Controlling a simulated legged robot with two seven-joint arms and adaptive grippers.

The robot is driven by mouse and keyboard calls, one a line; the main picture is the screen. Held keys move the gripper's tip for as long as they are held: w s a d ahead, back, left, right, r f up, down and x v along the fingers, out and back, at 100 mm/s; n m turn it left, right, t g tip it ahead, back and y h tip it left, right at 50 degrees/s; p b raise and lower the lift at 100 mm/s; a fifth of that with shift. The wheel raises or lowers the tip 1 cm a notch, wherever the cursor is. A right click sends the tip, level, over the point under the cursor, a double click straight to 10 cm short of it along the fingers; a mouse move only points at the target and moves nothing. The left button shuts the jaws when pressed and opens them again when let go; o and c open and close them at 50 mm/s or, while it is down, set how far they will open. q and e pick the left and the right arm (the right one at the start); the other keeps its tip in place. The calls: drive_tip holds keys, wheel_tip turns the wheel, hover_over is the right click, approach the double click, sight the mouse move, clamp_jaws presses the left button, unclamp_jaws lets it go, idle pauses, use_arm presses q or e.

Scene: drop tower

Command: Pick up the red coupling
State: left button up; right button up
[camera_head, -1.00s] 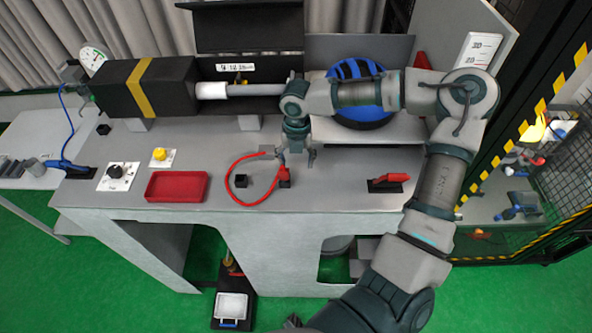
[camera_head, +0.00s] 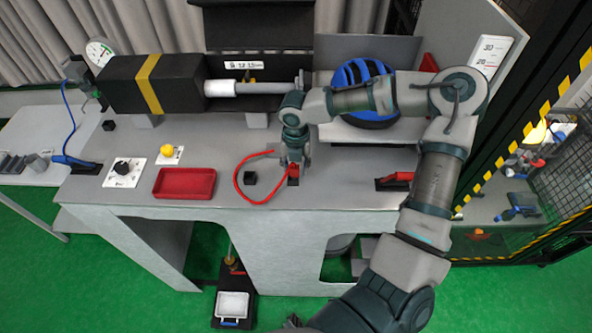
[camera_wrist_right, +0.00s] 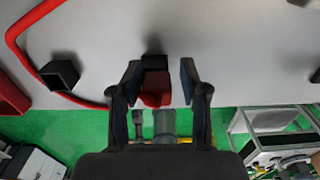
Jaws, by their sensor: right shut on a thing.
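The red coupling (camera_head: 293,171) stands on the grey bench at the end of a red hose (camera_head: 238,184). My right gripper (camera_head: 295,163) is down around it, pointing downward, and is shut on it. In the right wrist view the red coupling (camera_wrist_right: 155,87) sits between the two dark fingers of the right gripper (camera_wrist_right: 160,80), nearer the left finger. The coupling is partly hidden by the gripper in the head view. It appears to be still at bench level. My left gripper is not in view.
A small black block (camera_head: 250,177) stands inside the hose loop. A red tray (camera_head: 185,184) lies to the left, and another red-handled piece (camera_head: 396,180) to the right.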

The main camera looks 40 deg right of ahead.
drive_tip(key=shift+s+a, duration=0.15)
drive_tip(key=shift+a, duration=0.15)
drive_tip(key=shift+c, duration=1.4)
drive_tip(key=shift+s+a+r, duration=0.2)
drive_tip(key=shift+a, duration=0.4)
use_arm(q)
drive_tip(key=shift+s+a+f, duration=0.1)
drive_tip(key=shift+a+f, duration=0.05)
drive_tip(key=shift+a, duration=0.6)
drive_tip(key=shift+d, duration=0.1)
use_arm(e)
drive_tip(key=shift+d, duration=0.2)
